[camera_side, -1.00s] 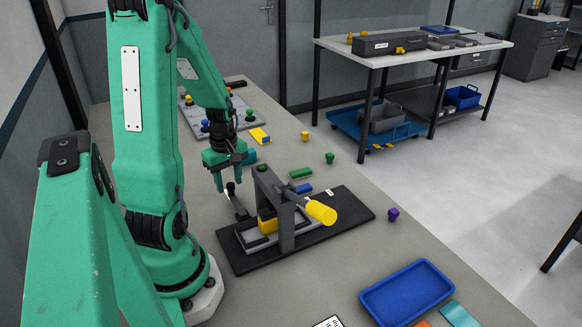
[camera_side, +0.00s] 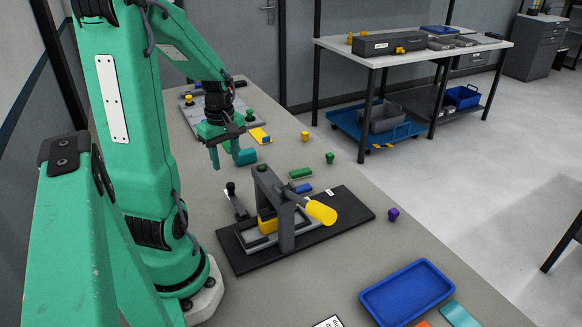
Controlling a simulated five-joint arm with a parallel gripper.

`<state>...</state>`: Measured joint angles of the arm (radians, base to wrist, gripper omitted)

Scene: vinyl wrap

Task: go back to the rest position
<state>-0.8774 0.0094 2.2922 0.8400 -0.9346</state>
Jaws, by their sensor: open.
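My gripper (camera_side: 221,158) is at the end of my green arm, above the left part of the bench. Its fingers point down and are apart, with nothing seen between them.
A grey board with coloured knobs (camera_side: 189,100) lies behind the gripper. Green (camera_side: 301,173) and blue (camera_side: 303,188) blocks and several small knobs lie on the bench. A blue tray (camera_side: 408,292) is at the front right. A wheeled blue dolly and side table stand beyond the bench.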

